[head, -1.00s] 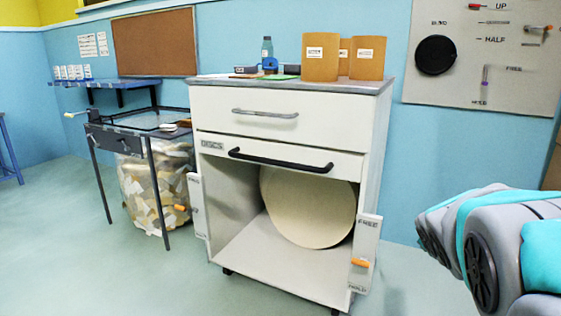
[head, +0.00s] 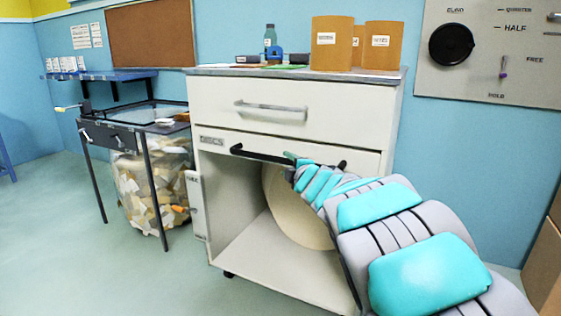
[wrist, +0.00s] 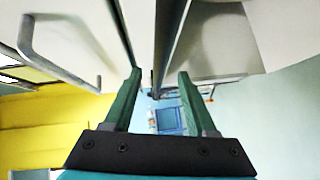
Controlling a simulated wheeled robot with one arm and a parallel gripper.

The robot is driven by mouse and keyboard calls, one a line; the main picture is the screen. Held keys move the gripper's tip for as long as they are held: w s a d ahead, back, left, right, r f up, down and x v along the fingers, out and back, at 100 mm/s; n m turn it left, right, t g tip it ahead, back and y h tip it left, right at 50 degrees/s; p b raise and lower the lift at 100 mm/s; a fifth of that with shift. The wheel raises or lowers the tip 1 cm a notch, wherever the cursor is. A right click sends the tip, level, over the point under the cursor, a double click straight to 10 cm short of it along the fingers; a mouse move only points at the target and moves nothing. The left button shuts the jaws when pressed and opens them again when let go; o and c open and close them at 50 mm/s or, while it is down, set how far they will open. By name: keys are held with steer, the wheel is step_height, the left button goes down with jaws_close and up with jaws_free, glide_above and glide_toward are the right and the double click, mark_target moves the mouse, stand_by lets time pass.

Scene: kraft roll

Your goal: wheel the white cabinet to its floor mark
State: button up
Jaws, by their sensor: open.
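The white cabinet (head: 250,95) stands in front of me, with a silver drawer handle (head: 270,108) and a black bar handle (head: 262,155) below it. Its open lower bay holds a large tan disc (head: 290,215), partly hidden by my arm. A lever plate (head: 196,205) is on its left edge; the right one is hidden behind my arm. My gripper (wrist: 160,75) is open at the black bar, near its middle to right part. In the wrist view a dark bar end shows between the green fingers; I cannot tell if they touch it. No floor mark is in view.
Paper rolls (head: 332,45), a bottle and small items stand on the cabinet top. A dark metal table (head: 140,125) with a clear bag of scraps (head: 150,185) is close on the left. Cardboard boxes (head: 545,265) stand at the right edge. Floor at the left front is clear.

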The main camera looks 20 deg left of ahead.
mark_target(283, 162)
steer(key=shift+x, duration=3)
steer(key=shift+f, duration=0.1)
jaws_close()
